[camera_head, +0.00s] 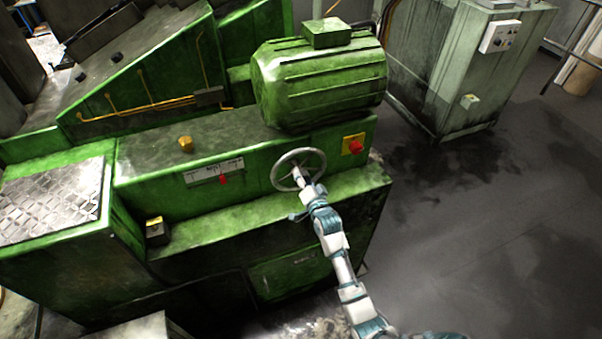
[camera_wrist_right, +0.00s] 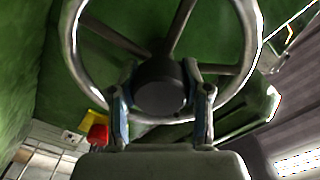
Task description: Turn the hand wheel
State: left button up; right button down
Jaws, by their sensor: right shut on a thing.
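The hand wheel (camera_head: 299,152) is a grey metal ring with spokes on the front of the green machine. In the right wrist view its bright rim (camera_wrist_right: 250,40), its spokes and a dark round hub (camera_wrist_right: 160,85) show close up. My right gripper (camera_head: 300,183) is at the wheel. In the right wrist view the two fingers of my right gripper (camera_wrist_right: 161,98) stand on either side of the dark hub, shut on the wheel. The exact contact at the fingertips is partly hidden. My left gripper is not in view.
A red knob on a yellow plate (camera_head: 353,145) sits right of the wheel. A green motor (camera_head: 318,85) is above it, and a ledge (camera_head: 240,220) juts out below. A grey-green cabinet (camera_head: 455,70) stands at the back right. The floor (camera_head: 490,220) on the right is clear.

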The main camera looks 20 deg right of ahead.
jog(key=m+p, duration=0.1)
jog(key=m, duration=0.1)
jog(key=shift+d+r+m, duration=0.1)
jog(key=shift+m, duration=0.2)
jog(key=shift+m+p, duration=0.75)
jog(key=shift+m, duration=0.45)
jog(key=c, duration=0.5)
grip_release()
jog(key=shift+s+f, duration=0.2)
jog(key=s, duration=1.1)
jog(key=shift+s+d, duration=0.2)
jog(key=shift+d, duration=0.05)
